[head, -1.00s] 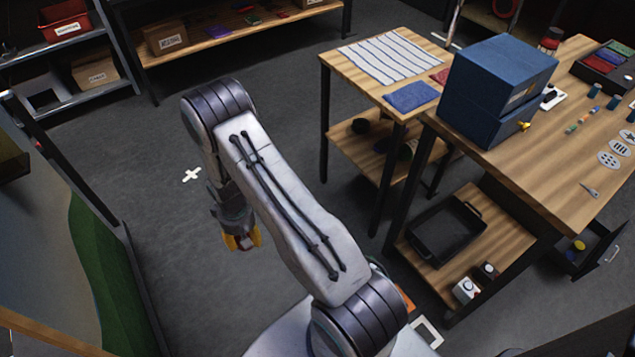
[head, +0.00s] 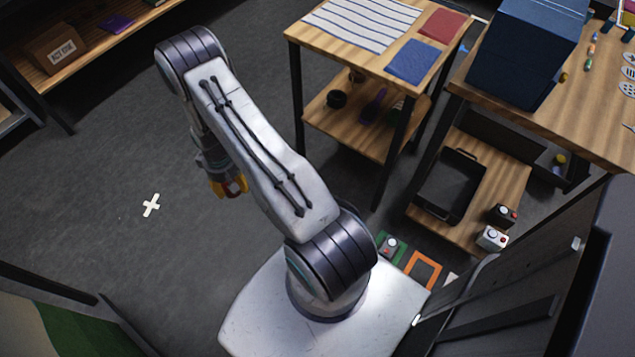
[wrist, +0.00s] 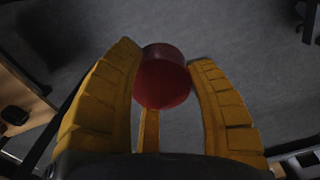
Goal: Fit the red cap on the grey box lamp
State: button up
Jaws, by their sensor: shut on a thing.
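The red cap (wrist: 162,80) is a round dark red piece in the wrist view. My gripper (wrist: 165,58) is shut on it, with yellow fingers on both sides and a third below. In the head view my gripper (head: 229,187) hangs above the floor, left of the tables, with a bit of red between its fingers. A small grey box with a round top piece (head: 389,246) sits on a green floor square. A pale box (head: 493,238) and a dark box (head: 503,214) stand on the low shelf. I cannot tell which is the grey box lamp.
A wooden table (head: 300,32) with a striped mat stands at the back, beside a workbench (head: 590,120) with a blue box. A black tray (head: 450,186) is on the low shelf. A dark panel (head: 520,300) rises at right. Floor around the white cross (head: 151,205) is clear.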

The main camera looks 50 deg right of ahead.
jog(key=s+d+f+m+b, duration=0.1)
jog(key=s+d+f+b, duration=0.4)
jog(key=d+f, duration=0.4)
jog(key=s+d+f+m+b, duration=0.2)
jog(key=s+d+f+b, duration=0.25)
jog(key=d+f, duration=0.45)
jog(key=s+d+f+m+b, duration=0.1)
jog(key=s+d+f+b, duration=0.5)
jog(key=d, duration=0.5)
jog(key=m+b, duration=0.4)
jog(key=b, duration=0.8)
send_near(392, 242)
jog(key=shift+w+f, duration=0.35)
jog(key=shift+w, duration=0.1)
jog(key=shift+s+f, duration=0.45)
jog(key=shift+s, duration=0.05)
jog(key=shift+f+b, duration=2.05)
jog(key=shift+f, duration=0.65)
jog(key=shift+b, duration=0.5)
jog(key=shift+f+b, duration=0.6)
jog(key=shift+b, duration=0.1)
